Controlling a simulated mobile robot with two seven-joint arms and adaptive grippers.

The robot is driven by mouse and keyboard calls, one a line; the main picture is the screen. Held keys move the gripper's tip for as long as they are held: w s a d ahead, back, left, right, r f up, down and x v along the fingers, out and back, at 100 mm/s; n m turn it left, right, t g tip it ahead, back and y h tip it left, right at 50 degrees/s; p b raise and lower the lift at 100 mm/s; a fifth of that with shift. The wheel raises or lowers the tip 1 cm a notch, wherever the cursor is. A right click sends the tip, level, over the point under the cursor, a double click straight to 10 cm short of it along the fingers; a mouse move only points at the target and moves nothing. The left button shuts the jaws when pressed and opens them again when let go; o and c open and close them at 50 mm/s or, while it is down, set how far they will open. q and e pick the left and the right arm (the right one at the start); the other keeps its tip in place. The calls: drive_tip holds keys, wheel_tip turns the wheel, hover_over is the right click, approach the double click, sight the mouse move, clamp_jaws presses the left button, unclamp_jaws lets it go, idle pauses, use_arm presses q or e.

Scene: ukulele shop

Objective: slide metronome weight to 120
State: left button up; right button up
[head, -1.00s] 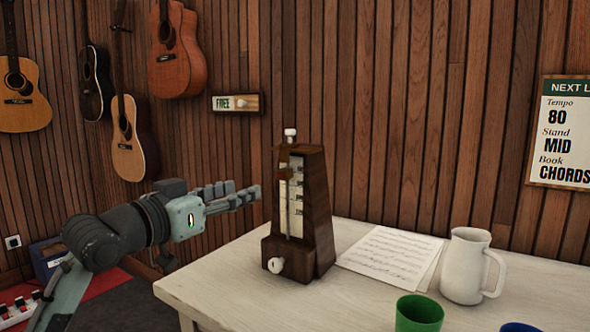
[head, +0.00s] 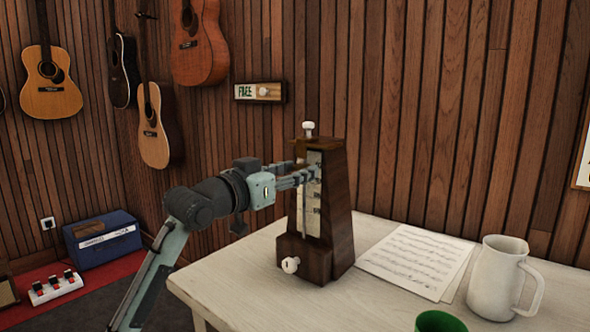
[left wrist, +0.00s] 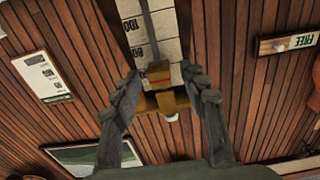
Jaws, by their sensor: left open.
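A dark wooden metronome (head: 341,220) stands upright on the pale table, with a white knob on top and another low on its front. Its pale scale and pendulum rod face my left gripper (head: 306,174), whose fingers are at the upper front. In the left wrist view a brass weight (left wrist: 158,73) with a red line sits on the rod, between the tips of my open left gripper (left wrist: 160,77); I cannot tell whether they touch it. The scale (left wrist: 137,26) there shows the number 100, turned over. In the head view the fingers largely hide the weight. My right gripper is out of view.
Sheet music (head: 415,261), a white jug (head: 497,278) and a green cup (head: 440,321) are right of the metronome on the table (head: 245,277). A FREE sign (head: 259,91) and guitars hang behind.

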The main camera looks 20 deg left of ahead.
sight(303, 213)
use_arm(q)
drive_tip(key=shift+c, duration=0.5)
clamp_jaws()
